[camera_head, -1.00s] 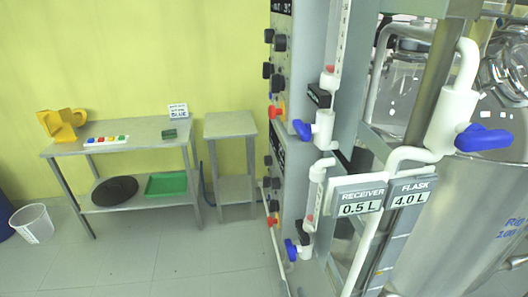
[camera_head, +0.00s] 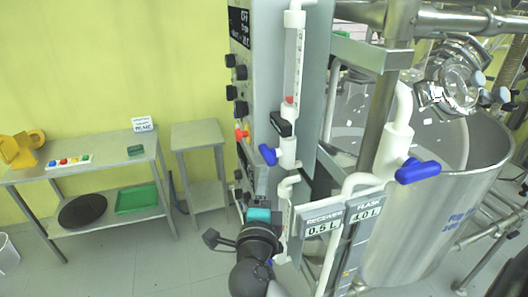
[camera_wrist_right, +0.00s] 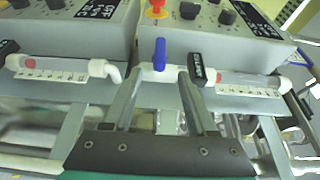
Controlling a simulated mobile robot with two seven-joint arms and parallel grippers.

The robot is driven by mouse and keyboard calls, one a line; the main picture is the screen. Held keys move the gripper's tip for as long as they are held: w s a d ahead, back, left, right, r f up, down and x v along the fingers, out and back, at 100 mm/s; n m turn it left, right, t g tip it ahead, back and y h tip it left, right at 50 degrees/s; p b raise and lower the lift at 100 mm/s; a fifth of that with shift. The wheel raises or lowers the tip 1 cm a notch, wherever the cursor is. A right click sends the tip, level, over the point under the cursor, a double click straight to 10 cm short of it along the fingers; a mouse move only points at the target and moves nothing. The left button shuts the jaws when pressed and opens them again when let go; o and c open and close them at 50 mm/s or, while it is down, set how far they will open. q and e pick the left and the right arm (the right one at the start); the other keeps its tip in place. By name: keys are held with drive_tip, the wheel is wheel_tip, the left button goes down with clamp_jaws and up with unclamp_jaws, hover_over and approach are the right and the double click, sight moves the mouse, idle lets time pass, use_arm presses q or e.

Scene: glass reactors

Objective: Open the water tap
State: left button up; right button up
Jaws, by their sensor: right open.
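My right gripper (camera_wrist_right: 160,82) is open, its two fingers on either side of a tap with a blue handle (camera_wrist_right: 160,52) in the right wrist view. The handle appears between the fingertips, and no grip on it shows. In the head view this looks like the upper blue handle (camera_head: 268,154) on the white flowmeter pipe. My right wrist (camera_head: 258,236) is below it, and its fingers are hard to make out there. A larger blue handle (camera_head: 418,171) sits on a white pipe farther right. My left gripper is not in view.
A control panel (camera_head: 240,60) with black knobs and a red-orange button (camera_wrist_right: 157,8) is close by the tap. Labels "RECEIVER 0.5 L" (camera_head: 323,226) and "FLASK 4.0 L" (camera_head: 364,213) hang to the right. A steel vessel (camera_head: 420,240) stands right; a table (camera_head: 105,160) stands left.

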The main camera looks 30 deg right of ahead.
sight(267, 155)
drive_tip(key=p+x, duration=0.1)
drive_tip(key=x, duration=1.1)
drive_tip(key=shift+c, duration=0.2)
drive_tip(key=shift+a, duration=0.1)
clamp_jaws()
